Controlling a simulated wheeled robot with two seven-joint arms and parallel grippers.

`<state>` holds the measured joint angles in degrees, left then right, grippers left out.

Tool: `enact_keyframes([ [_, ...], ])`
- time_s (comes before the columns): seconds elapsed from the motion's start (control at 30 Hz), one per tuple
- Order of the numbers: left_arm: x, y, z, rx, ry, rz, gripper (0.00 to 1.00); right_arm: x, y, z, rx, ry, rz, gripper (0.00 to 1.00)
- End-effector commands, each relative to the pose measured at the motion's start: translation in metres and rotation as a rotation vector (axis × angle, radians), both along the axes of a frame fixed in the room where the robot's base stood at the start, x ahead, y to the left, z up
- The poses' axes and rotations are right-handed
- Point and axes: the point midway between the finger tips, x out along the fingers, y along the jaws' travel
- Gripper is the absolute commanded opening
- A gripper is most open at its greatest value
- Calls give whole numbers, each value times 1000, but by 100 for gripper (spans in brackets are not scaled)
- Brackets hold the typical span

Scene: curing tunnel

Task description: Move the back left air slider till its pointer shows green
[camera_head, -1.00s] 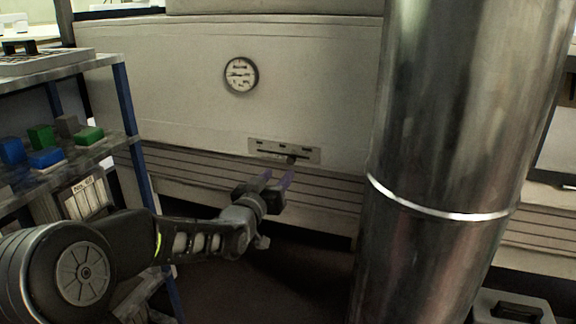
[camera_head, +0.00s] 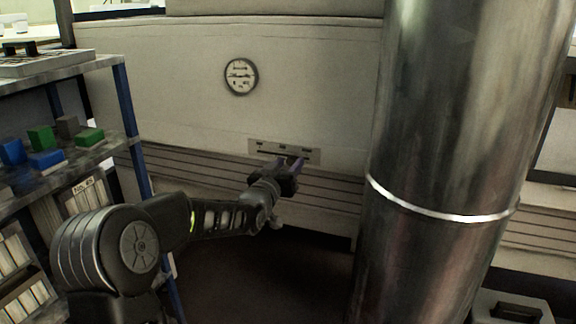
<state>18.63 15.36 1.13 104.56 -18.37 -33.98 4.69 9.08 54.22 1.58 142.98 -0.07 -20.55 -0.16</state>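The air slider is a pale plate (camera_head: 257,146) with a dark horizontal slot, low on the cream tunnel wall. Small dark marks run along its top. A round dial (camera_head: 241,76) with a dark rim is on the wall above and left of the plate. Its pointer and colours are too small to read. My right gripper is out of view.
A large shiny metal duct (camera_head: 450,130) stands right of the slider plate. A blue-framed shelf (camera_head: 110,150) with green and blue blocks is at the left. Louvred slats (camera_head: 330,190) run below the plate. The dark floor between shelf and duct looks clear.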

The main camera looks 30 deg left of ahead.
Motion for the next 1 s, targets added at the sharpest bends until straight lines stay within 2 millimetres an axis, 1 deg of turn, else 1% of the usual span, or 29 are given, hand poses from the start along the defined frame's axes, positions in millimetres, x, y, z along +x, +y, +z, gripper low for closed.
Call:
enact_keyframes([
  [0.03, 0, 0, 0, 0, 0, 0, 38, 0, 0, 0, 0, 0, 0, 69],
  [0.07, 0, 0, 0, 0, 0, 0, 35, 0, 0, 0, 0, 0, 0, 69],
  [0.5, 0, 0, 0, 0, 0, 0, 0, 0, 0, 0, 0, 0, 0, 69],
  [1.0, 0, 0, 0, 0, 0, 0, 0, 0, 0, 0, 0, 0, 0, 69],
])
